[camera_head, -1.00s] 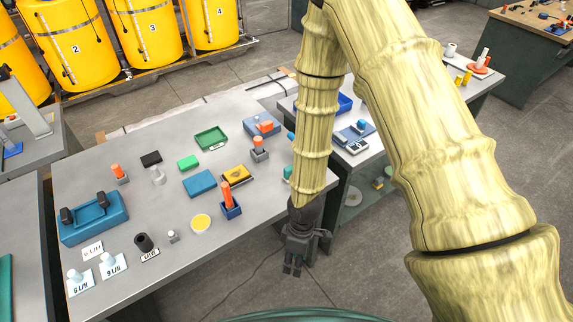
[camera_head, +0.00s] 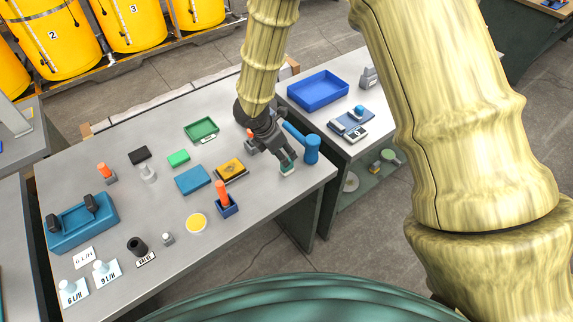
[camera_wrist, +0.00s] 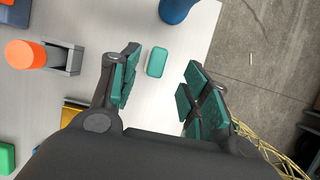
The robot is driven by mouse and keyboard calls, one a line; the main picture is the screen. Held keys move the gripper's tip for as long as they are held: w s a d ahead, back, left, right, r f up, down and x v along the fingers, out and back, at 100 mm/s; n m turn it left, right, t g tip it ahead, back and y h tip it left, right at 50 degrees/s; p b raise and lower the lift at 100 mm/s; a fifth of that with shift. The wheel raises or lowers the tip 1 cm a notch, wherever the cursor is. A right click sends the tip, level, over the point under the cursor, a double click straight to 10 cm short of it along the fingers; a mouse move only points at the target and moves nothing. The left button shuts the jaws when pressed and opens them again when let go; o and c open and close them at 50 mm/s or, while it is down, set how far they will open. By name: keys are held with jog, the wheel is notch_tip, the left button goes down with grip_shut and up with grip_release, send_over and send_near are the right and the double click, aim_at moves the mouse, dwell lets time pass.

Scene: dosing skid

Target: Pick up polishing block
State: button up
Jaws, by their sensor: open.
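A small teal block with rounded corners, which looks like the polishing block (camera_wrist: 157,62), lies flat on the grey bench near its right edge. In the wrist view it shows in the gap between my fingers, slightly beyond their tips. My gripper (camera_head: 284,158) is open and empty, pointing down over the right part of the bench. Its teal-padded fingers also show in the wrist view (camera_wrist: 163,72), one on each side of the block. In the head view the block (camera_head: 288,170) is mostly hidden by the fingers, and contact cannot be told.
A blue mallet-like tool (camera_head: 312,150) stands close right of my gripper. An orange-topped part in a grey holder (camera_wrist: 62,57) is to the left. The bench ends just right.

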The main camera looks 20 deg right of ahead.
jog(key=shift+a+p+x, duration=0.15)
jog(key=shift+p+x, duration=0.45)
jog(key=shift+x, duration=1.1)
jog(key=shift+a+p+x, duration=0.15)
jog(key=shift+p+x, duration=0.4)
jog(key=shift+x, duration=1.15)
jog(key=shift+f, duration=0.15)
grip_shut()
